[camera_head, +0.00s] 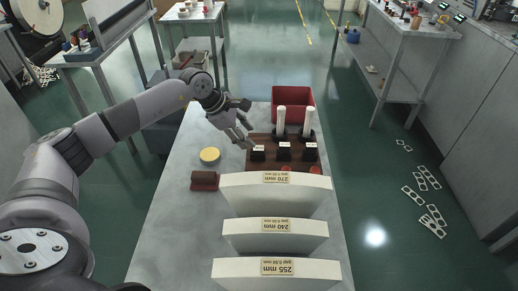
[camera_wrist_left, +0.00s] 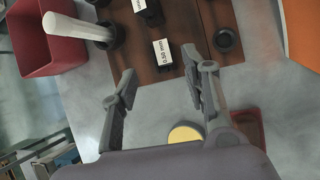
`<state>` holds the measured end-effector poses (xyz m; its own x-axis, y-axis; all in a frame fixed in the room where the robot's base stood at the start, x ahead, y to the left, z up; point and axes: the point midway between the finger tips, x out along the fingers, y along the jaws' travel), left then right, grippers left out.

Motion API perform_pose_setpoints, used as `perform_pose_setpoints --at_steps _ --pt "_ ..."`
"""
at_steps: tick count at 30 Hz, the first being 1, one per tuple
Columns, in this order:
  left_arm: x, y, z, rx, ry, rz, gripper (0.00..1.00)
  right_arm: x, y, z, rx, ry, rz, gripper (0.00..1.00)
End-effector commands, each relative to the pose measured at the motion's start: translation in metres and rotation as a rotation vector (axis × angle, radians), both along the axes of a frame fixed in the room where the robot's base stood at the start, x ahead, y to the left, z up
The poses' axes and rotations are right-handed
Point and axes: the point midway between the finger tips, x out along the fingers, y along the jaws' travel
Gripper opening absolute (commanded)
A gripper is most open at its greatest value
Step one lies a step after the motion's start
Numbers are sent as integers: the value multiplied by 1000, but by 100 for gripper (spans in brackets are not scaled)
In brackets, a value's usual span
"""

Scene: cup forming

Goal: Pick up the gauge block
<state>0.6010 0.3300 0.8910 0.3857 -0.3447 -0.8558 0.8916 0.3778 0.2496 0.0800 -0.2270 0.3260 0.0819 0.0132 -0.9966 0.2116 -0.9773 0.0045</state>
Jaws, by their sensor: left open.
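Three small dark gauge blocks with white labels stand in a row on a brown wooden board (camera_head: 268,140): the left one (camera_head: 258,154), the middle one (camera_head: 284,154) and the right one (camera_head: 310,155). In the left wrist view a block labelled 0.50 mm (camera_wrist_left: 164,57) lies just beyond my fingertips, and another labelled block (camera_wrist_left: 148,10) is cut by the top edge. My left gripper (camera_head: 243,138) is open and empty, close above the left end of the board. It also shows in the wrist view (camera_wrist_left: 165,82), with its fingers apart. My right gripper is not in view.
Two white cylinders (camera_head: 281,118) stand at the board's back, before a red bin (camera_head: 304,95). Large white pieces labelled 270, 240 and 255 mm (camera_head: 275,199) fill the front. The table's left (camera_head: 178,220) is clear.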

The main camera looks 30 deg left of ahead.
Motion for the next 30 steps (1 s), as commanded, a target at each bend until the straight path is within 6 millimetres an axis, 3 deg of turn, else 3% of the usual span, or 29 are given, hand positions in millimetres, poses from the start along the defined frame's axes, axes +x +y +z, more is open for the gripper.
perform_pose_setpoints --at_steps 8,18,26,30 --pt "9 -8 -19 -1 0 1 43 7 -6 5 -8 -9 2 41" --pt "22 -22 -59 -3 -1 0 43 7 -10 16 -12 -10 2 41" --pt "24 -23 -62 -2 -2 1 43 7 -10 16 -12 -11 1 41" --pt "24 -23 -62 -2 -2 1 34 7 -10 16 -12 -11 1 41"
